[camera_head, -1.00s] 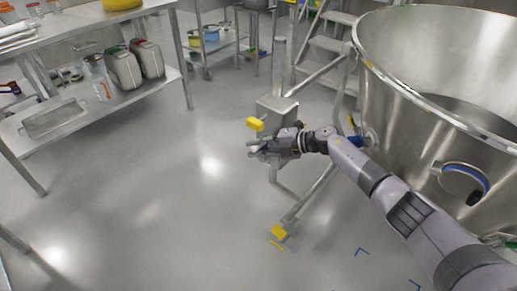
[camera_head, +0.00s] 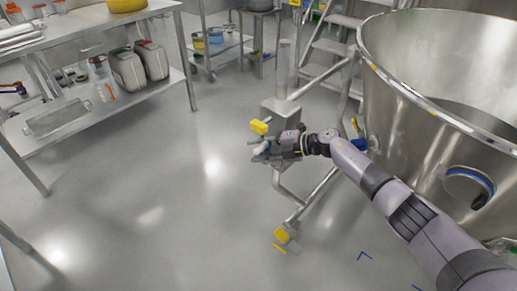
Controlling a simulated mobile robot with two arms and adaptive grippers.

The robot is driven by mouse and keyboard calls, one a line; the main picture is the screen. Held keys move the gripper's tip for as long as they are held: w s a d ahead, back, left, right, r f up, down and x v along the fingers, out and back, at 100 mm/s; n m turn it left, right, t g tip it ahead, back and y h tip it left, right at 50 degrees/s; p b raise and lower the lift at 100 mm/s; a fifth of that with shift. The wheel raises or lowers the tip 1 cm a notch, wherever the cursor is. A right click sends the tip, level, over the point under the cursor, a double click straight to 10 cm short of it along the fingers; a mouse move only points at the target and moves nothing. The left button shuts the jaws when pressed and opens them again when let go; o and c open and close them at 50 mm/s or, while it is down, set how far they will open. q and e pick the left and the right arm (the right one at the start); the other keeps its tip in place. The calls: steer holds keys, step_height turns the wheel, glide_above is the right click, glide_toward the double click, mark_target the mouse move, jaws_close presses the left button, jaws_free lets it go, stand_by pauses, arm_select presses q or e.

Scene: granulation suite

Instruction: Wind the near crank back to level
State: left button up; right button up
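A metal gearbox housing (camera_head: 281,108) sits on a tubular stand beside the big steel bowl. A yellow block (camera_head: 260,126) sticks out at its left side; it looks like part of the near crank, but the crank's arm and its exact angle are hard to make out. My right gripper (camera_head: 258,152) is just below the yellow block, in front of the housing, pointing left. A small pale piece shows between or beside its fingers; I cannot tell whether it is gripped. My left gripper is out of view.
The large steel bowl (camera_head: 400,95) fills the right side, close to my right arm. A yellow-marked foot (camera_head: 281,235) of the stand rests on the floor. A steel shelf table (camera_head: 95,28) stands at left, steps (camera_head: 325,45) behind. The floor at centre left is clear.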

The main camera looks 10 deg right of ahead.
steer(key=shift+s+d, duration=0.1)
steer(key=shift+d, duration=0.05)
steer(key=v, duration=1.1)
steer(key=shift+s+d+r, duration=0.15)
steer(key=shift+d, duration=0.1)
steer(key=shift+c, duration=0.5)
